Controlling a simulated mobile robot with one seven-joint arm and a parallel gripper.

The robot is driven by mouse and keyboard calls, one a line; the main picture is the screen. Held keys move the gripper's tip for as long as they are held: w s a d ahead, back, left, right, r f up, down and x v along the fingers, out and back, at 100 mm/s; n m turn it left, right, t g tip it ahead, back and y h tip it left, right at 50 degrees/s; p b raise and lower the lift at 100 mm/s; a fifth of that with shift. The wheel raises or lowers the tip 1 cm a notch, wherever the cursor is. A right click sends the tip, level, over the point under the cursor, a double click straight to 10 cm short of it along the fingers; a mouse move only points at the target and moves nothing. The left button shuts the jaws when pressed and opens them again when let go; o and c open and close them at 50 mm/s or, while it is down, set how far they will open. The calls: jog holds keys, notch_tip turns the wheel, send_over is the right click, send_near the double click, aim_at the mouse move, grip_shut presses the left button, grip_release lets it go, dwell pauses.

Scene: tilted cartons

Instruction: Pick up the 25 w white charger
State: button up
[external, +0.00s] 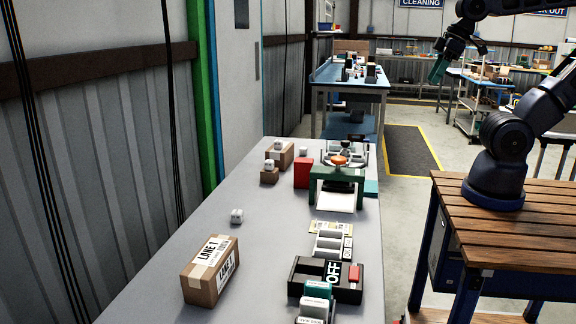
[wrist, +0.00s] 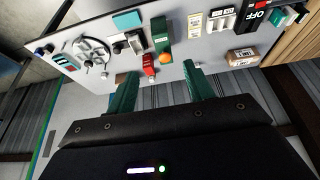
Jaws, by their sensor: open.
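Several small white blocks that look like chargers are on the grey bench, but I cannot read a wattage on any. One white block (external: 237,215) sits alone on the bench behind the LANE 1 carton (external: 211,270). Another white block (external: 269,165) is on a small brown box, one (external: 278,145) is by a larger brown carton, and one (external: 303,151) is by the red box. My gripper (external: 438,75) is raised well right of the bench, apart from all of them. In the wrist view its green fingers (wrist: 160,70) are spread with nothing held between them.
On the bench (external: 165,292) stand a red box (external: 303,172), a green frame (external: 318,185) and a black OFF unit (external: 310,290). A slatted wooden table (external: 520,235) is at right. A corrugated wall borders the bench's left. Bench surface around the lone block is clear.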

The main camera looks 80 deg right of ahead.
jog(key=shift+o, duration=0.5)
jog(key=shift+w, duration=0.1)
jog(key=n+g+h, duration=0.4)
jog(key=n+h, duration=0.1)
jog(key=n, duration=1.4)
send_over(237, 212)
jog(key=a, duration=0.4)
notch_tip(237, 212, down, 33)
jog(key=x, duration=1)
jog(key=shift+f, duration=0.45)
jog(key=c, duration=1.1)
